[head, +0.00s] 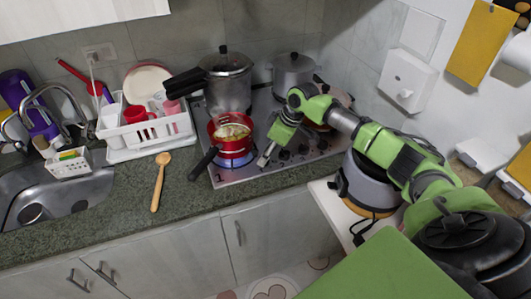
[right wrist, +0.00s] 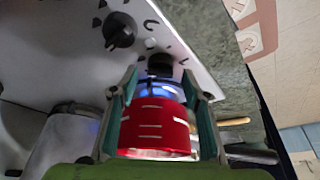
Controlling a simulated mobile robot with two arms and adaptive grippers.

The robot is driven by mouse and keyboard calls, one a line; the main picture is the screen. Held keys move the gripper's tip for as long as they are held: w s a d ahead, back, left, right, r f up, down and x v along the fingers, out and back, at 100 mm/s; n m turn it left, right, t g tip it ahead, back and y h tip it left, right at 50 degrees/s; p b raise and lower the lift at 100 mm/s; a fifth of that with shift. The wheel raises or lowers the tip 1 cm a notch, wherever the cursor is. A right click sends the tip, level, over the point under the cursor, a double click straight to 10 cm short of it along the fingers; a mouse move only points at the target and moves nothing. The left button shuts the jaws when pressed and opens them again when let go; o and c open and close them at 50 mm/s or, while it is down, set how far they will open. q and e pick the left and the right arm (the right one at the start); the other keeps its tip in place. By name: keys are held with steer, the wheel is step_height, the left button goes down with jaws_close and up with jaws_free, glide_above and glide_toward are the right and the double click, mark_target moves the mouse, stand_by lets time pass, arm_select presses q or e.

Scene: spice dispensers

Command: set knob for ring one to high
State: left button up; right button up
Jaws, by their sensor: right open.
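The stove (head: 220,179) has a printed 1 at its front left corner. A red pot (head: 217,133) stands on the front left ring, with a blue flame under it. My right gripper (head: 264,160) is over the stove's front right of that pot. In the right wrist view its open fingers (right wrist: 159,77) have a black knob (right wrist: 160,65) just beyond and between their tips; I cannot tell if they touch it. Another knob (right wrist: 120,36) is to the left. More knobs show in the head view (head: 284,155). My left gripper is not in view.
The pot's black handle (head: 203,163) sticks out over the front edge. A pressure cooker (head: 229,85) and a steel pot (head: 293,73) stand behind. A wooden spoon (head: 160,181) lies on the counter, beside a white dish rack (head: 150,130). A rice cooker (head: 368,185) stands at right.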

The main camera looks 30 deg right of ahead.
steer(key=shift+w+a+f, duration=0.15)
steer(key=shift+a+f, duration=0.05)
steer(key=shift+f, duration=0.2)
steer(key=shift+w+f, duration=0.15)
steer(key=shift+f, duration=0.3)
steer(key=c, duration=1.1)
steer(key=shift+a+r+p, duration=0.1)
steer(key=shift+r+p, duration=0.05)
steer(key=shift+p, duration=0.55)
steer(key=shift+m+p, duration=0.4)
steer(key=shift+m, duration=0.1)
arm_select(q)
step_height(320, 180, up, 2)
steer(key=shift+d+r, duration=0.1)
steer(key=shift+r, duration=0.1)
arm_select(e)
steer(key=shift+f, duration=0.2)
